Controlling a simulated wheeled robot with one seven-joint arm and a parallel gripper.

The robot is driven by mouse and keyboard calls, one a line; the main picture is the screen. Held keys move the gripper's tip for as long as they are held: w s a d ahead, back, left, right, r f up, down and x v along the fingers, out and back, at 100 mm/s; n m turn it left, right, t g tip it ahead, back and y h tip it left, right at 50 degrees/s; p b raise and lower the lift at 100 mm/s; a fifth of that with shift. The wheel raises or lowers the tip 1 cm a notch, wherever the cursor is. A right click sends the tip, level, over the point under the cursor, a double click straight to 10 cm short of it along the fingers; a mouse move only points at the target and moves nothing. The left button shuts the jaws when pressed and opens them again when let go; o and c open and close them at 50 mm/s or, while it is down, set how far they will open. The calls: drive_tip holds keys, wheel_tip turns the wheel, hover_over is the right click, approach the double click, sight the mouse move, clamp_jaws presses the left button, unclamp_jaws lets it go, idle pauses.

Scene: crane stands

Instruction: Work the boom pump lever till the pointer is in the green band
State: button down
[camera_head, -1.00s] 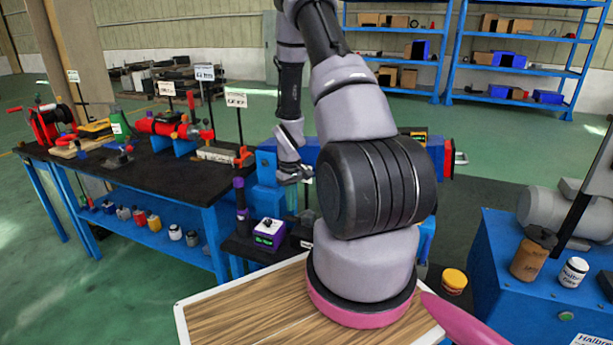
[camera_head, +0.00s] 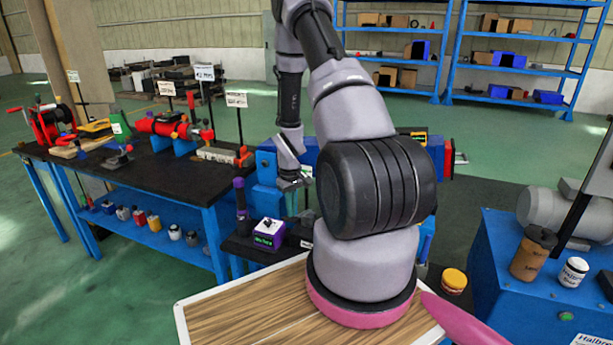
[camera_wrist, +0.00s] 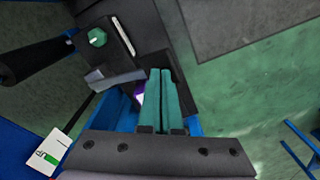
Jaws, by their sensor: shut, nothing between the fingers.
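My gripper (camera_wrist: 164,97) has two teal fingers, shut together with nothing between them. A black upright lever with a purple top (camera_head: 240,195) stands left of the gripper in the head view. A white card with a green patch (camera_wrist: 50,150) lies at lower left in the wrist view; I make out no pointer.
A purple box (camera_head: 268,234) stands near the lever, and a blue machine body (camera_head: 268,165) is behind. A green knob (camera_wrist: 97,37) sits on a dark block. A black-topped bench (camera_head: 150,180) with several tools is at the left. Green floor is open beyond.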

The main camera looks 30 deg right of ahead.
drive_tip(key=shift+f, duration=3.5)
drive_tip(key=shift+r, duration=4.8)
